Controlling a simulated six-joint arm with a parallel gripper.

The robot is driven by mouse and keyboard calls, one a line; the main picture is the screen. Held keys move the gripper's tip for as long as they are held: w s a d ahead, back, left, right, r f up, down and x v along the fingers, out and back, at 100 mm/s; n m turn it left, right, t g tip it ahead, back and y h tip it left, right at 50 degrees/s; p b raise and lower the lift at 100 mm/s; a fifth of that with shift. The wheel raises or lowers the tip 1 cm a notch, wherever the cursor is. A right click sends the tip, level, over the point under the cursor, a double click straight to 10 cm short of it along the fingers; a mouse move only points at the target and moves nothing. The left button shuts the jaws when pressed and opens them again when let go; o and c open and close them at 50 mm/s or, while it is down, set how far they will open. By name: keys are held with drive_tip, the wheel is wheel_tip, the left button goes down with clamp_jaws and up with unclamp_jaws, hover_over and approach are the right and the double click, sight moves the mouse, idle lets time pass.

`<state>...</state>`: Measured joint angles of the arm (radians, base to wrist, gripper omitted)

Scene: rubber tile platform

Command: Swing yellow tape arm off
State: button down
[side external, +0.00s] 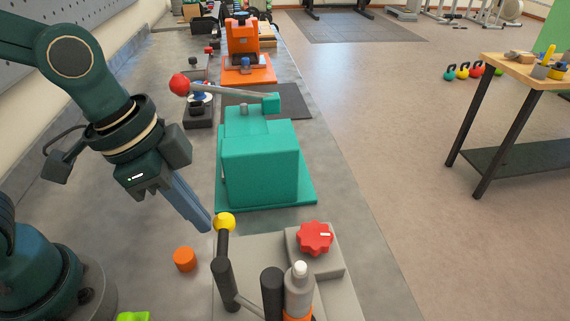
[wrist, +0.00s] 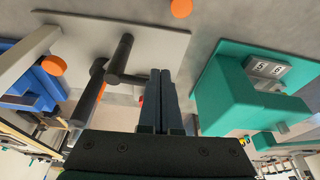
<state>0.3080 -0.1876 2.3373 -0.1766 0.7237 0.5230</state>
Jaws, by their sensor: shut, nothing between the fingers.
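The yellow ball knob (side external: 225,221) tops a dark grey arm (side external: 224,244) on a light grey base plate (side external: 225,305) in the side view. My gripper (side external: 207,228) points down, its fingers together and empty, with the tips just left of the yellow knob. I cannot tell if they touch it. In the wrist view my gripper (wrist: 160,73) is shut, with dark grey bars (wrist: 118,62) of the device just left of the fingers. I cannot make out the yellow knob there.
A teal box device (side external: 260,170) with a red-knobbed lever (side external: 180,84) stands behind. A red star knob (side external: 315,238) and a grey bottle (side external: 299,288) are right of the arm. An orange cylinder (side external: 184,259) lies left on the bench. An orange device (side external: 245,45) stands farther back.

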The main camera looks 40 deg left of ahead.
sight(230, 215)
drive_tip(key=shift+w+d+m+g+h, duration=0.2)
drive_tip(key=shift+w+m, duration=0.15)
drive_tip(key=shift+m, duration=0.25)
drive_tip(key=shift+w+d+m+g+h, duration=0.15)
drive_tip(key=shift+w+m, duration=0.2)
drive_tip(key=shift+m, duration=0.25)
drive_tip(key=m, duration=0.1)
drive_tip(key=w+d+m, duration=0.1)
drive_tip(key=m, duration=0.1)
drive_tip(key=shift+w+d+g, duration=0.2)
drive_tip(key=shift+w+g, duration=0.05)
drive_tip(key=shift+g, duration=0.1)
drive_tip(key=shift+w+d, duration=0.15)
drive_tip(key=shift+d, duration=0.1)
drive_tip(key=s+a+r, duration=0.2)
drive_tip(key=a+r, duration=0.4)
drive_tip(key=r, duration=0.4)
drive_tip(key=shift+a+r, duration=0.15)
drive_tip(key=shift+a, duration=0.1)
